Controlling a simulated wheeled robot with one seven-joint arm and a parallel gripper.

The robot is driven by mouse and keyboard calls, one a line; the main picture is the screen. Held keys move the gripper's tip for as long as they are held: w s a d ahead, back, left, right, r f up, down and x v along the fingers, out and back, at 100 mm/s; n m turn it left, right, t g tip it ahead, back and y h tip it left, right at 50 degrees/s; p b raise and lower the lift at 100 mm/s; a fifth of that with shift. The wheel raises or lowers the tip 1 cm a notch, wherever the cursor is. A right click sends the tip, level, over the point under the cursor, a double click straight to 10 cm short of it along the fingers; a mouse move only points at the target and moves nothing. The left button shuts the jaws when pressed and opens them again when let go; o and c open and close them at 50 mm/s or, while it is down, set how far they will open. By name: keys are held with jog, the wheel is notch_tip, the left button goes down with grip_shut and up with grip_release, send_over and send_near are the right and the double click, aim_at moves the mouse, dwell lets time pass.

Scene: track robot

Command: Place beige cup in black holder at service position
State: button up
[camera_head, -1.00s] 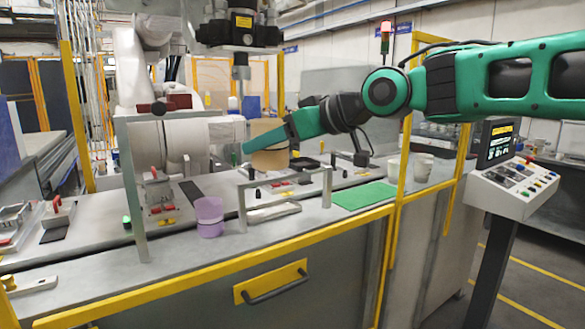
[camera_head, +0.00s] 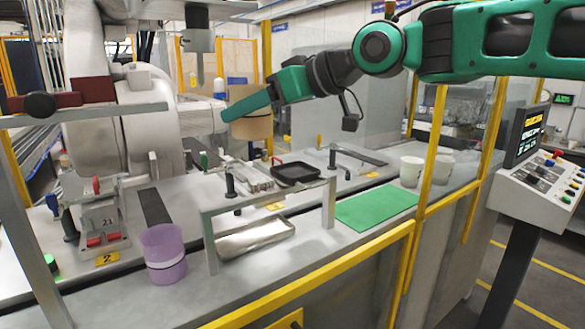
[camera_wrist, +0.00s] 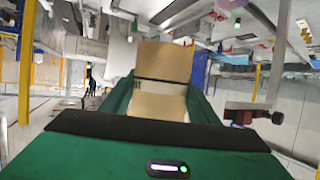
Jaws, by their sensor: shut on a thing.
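The beige cup (camera_head: 252,127) is tan with a dark band and is held in my gripper (camera_head: 240,108), above the far side of the counter. In the wrist view, the cup (camera_wrist: 160,95) sits between the two green fingers of my gripper (camera_wrist: 158,82), which is shut on it. A black, shallow, square holder-like piece (camera_head: 295,173) lies on the counter, below and to the right of the cup. The cup is apart from it. One finger hides part of the cup's upper side in the head view.
A purple cup (camera_head: 164,255) stands at the front left, beside a metal frame (camera_head: 207,240) and a silver tray (camera_head: 255,237). A green mat (camera_head: 375,207) lies right of centre. White cups (camera_head: 411,171) stand behind it. Yellow rails and posts (camera_head: 430,155) edge the counter.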

jog(key=w+d+f, duration=0.4)
jog(key=w+d, duration=0.1)
jog(key=w+d+f, duration=0.2)
jog(key=d+f, duration=0.1)
jog(key=shift+w+d, duration=0.15)
jog(key=shift+w, duration=0.2)
jog(key=shift+f, duration=1.95)
jog(key=o, duration=1.1)
jog(key=shift+f, duration=0.1)
jog(key=shift+s, duration=0.1)
jog(key=v, duration=1.2)
